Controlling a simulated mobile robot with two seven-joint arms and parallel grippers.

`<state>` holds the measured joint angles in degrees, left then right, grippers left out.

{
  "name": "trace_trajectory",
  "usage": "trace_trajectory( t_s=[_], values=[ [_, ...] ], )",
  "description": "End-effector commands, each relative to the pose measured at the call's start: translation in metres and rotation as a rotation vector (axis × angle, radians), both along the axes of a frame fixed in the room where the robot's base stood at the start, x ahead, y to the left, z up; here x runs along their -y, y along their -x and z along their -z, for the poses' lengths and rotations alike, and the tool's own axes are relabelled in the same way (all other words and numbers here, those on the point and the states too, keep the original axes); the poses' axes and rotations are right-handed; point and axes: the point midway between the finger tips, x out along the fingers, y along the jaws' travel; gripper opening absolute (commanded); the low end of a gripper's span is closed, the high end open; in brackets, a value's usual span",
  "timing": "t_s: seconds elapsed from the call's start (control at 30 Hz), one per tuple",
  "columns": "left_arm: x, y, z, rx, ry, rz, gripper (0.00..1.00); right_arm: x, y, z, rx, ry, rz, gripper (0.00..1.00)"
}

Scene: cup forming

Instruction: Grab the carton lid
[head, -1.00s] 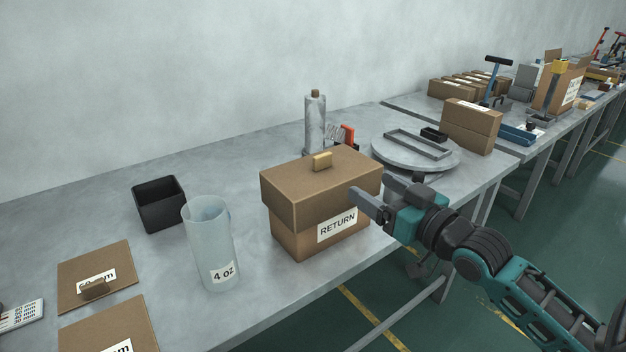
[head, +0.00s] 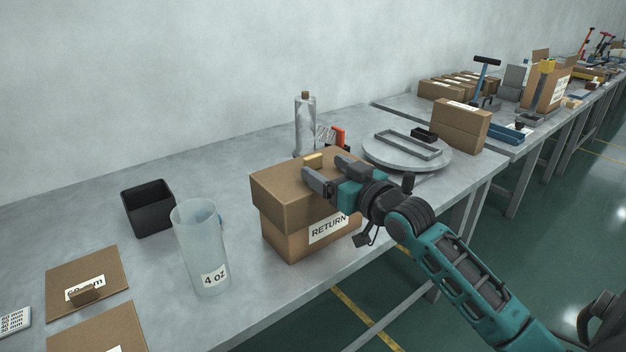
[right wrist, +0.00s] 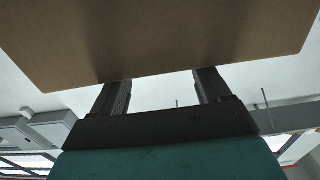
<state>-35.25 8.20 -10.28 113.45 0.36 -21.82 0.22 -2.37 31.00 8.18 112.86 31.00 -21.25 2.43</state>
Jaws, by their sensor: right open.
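The carton labelled RETURN (head: 285,236) stands on the grey table with its brown lid (head: 272,190) on top. The lid has a small tan handle (head: 314,159) in the middle of its top. My right gripper (head: 324,169) is open and empty at the lid's right part, its fingers pointing left near the handle. The handle does not appear between the fingers, and I cannot tell whether they touch the lid. In the right wrist view, both fingers (right wrist: 162,88) are spread apart, with a plain brown cardboard face (right wrist: 165,40) across the top. My left gripper is not in view.
A clear 4 oz cup (head: 200,245) and a black bin (head: 148,208) stand left of the carton. A grey bottle (head: 305,125) is behind it, and a round turntable (head: 405,157) is behind right. Flat cardboard pieces (head: 88,275) lie at the front left.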

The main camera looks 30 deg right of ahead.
Motion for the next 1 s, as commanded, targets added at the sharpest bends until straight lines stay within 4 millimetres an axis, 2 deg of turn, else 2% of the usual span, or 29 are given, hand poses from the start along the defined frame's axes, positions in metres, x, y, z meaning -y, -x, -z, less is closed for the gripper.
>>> trace_trajectory(
  t_s=[0.1,0.2,0.5,1.0],
  values=[
    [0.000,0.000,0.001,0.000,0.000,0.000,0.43,-0.002,-0.015,0.000,0.002,0.000,0.000,0.77],
    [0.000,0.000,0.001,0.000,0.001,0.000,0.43,-0.003,-0.023,0.000,0.000,0.001,-0.001,0.77],
    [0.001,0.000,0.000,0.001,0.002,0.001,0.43,-0.003,-0.026,0.001,-0.001,0.001,-0.001,0.77],
    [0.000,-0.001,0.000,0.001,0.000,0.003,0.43,-0.003,-0.026,0.001,-0.001,0.001,-0.001,0.29]
  ],
)
